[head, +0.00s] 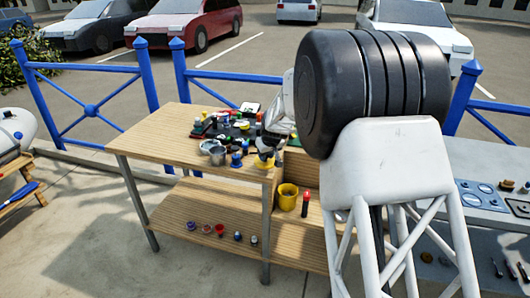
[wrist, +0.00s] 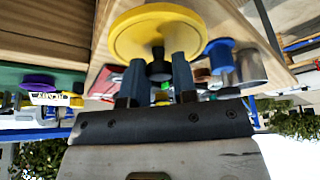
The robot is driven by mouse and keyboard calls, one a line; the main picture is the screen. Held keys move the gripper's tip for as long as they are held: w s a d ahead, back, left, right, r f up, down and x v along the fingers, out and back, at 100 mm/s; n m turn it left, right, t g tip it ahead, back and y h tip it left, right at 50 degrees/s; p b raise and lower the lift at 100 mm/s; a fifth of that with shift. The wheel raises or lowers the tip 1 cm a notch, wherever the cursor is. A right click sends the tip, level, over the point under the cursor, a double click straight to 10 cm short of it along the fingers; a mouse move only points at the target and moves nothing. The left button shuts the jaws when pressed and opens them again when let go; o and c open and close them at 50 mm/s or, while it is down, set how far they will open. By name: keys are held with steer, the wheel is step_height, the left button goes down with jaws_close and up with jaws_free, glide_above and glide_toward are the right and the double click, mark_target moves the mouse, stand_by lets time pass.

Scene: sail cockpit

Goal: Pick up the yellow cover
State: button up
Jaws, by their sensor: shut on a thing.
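The yellow cover (wrist: 130,36) is a round disc with a dark knob, large and close in the wrist view. My gripper (wrist: 158,70) is shut on it, with its two dark fingers on either side of the knob. In the head view the yellow cover (head: 264,163) shows at the front right corner of the wooden table (head: 155,135), under my gripper (head: 267,150). My wrist hides part of it there. I cannot tell whether the cover touches the tabletop or is above it.
A metal pot (head: 217,155) and a blue knobbed piece (head: 236,160) stand close to the left of the cover. A dark tray (head: 240,130) with many small items lies behind. A yellow bucket (head: 287,197) stands lower right. The table's left half is clear.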

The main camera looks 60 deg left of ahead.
steer(key=s+d+r, duration=0.1)
steer(key=s+d, duration=0.3)
steer(key=d, duration=0.6)
steer(key=shift+d, duration=0.25)
steer(key=shift+s, duration=0.1)
stand_by(0.5)
steer(key=w+a+f+n+g, duration=0.1)
steer(key=w+a+f+n, duration=0.1)
steer(key=w, duration=0.4)
steer(key=w+a+f+n+g, duration=0.1)
steer(key=w+a+f+n, duration=0.2)
steer(key=w+f, duration=0.3)
steer(key=shift+w+n, duration=0.25)
steer(key=shift+n, duration=0.25)
steer(key=shift+f, duration=0.25)
steer(key=shift+f, duration=3)
steer(key=shift+f, duration=0.2)
stand_by(1.0)
